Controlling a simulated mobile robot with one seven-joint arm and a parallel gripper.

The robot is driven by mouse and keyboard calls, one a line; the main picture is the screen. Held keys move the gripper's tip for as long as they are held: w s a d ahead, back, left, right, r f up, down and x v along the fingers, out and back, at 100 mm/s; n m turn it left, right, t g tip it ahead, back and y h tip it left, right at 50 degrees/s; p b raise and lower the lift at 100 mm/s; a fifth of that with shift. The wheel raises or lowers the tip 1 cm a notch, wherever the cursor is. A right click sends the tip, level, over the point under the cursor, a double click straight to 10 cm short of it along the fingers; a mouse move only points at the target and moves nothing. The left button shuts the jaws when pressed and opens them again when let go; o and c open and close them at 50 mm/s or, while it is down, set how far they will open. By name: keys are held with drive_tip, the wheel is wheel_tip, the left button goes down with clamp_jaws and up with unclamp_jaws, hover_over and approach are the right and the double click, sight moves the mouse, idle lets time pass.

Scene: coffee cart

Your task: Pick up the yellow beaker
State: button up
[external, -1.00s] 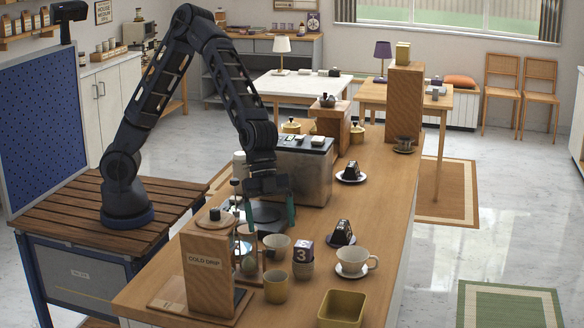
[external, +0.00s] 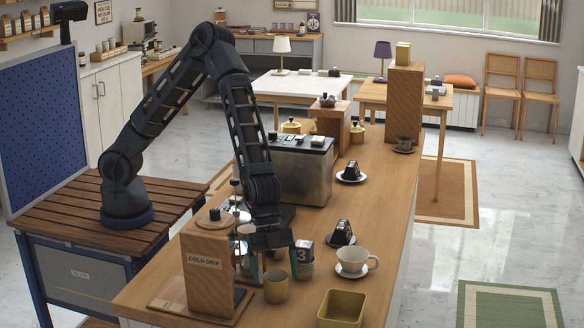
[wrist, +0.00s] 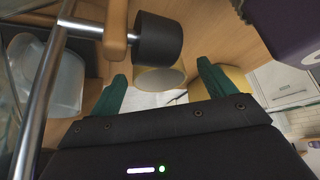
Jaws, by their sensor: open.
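The yellow beaker (external: 276,287) stands upright on the wooden counter, right of the cold drip stand and left of the yellow tray. My gripper (external: 274,265) points down just behind it in the external view, fingers apart. In the wrist view my gripper (wrist: 162,72) is open, with green fingers either side of a pale yellowish cup (wrist: 162,80), probably the beaker. Nothing is seen gripped. I cannot tell whether the fingers touch it. A dark cylinder hides part of this cup.
The cold drip stand (external: 208,272) is close on the left. A dark numbered cube (external: 305,250) on a small cup (external: 304,270) stands close on the right. A yellow tray (external: 341,309) and a cream cup (external: 352,259) on a saucer are further right.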

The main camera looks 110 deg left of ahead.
sight(279, 301)
drive_tip(key=x, duration=0.5)
drive_tip(key=shift+s, duration=0.15)
drive_tip(key=c, duration=1.1)
